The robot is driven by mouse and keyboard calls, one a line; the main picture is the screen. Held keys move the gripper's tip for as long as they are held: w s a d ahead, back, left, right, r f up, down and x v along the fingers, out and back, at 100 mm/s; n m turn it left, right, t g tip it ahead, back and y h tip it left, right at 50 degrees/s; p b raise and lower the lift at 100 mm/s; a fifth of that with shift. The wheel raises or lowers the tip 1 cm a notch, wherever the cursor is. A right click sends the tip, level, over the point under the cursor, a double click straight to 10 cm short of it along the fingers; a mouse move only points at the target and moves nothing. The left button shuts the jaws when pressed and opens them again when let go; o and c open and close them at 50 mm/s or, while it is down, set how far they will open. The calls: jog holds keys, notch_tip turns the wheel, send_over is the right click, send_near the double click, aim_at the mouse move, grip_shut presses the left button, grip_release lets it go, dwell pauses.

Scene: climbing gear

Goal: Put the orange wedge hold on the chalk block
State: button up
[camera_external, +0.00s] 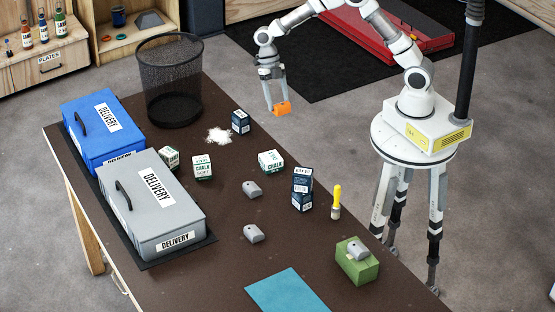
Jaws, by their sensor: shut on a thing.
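My gripper (273,107) is shut on the orange wedge hold (283,108). It holds it in the air near the table's far right edge, to the right of a small dark blue box. Three small white-and-green boxes stand on the table: one at the left (168,158), one marked CHALK (203,167) and another marked CHALK (270,162). I cannot tell which thing is the chalk block. My gripper is apart from all of these boxes.
The brown table (210,275) holds a mesh bin (168,85), blue (92,138) and grey (140,220) delivery boxes, dark blue boxes (240,122) (302,174), white powder (218,135), grey holds (252,189) (253,234), a yellow-handled brush (337,198), a green block (355,270) bearing a grey hold, and a teal sheet (285,293).

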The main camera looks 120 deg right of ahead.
jog(key=w+a+f, duration=0.4)
jog(key=w+a, duration=0.1)
jog(key=w+a+f, duration=0.2)
jog(key=w+f, duration=0.1)
jog(key=shift+w+a, duration=0.15)
jog(key=shift+a, duration=0.15)
jog(key=shift+f, duration=1.9)
jog(key=shift+f, duration=0.2)
jog(key=o, duration=1.4)
jog(key=shift+r, duration=0.1)
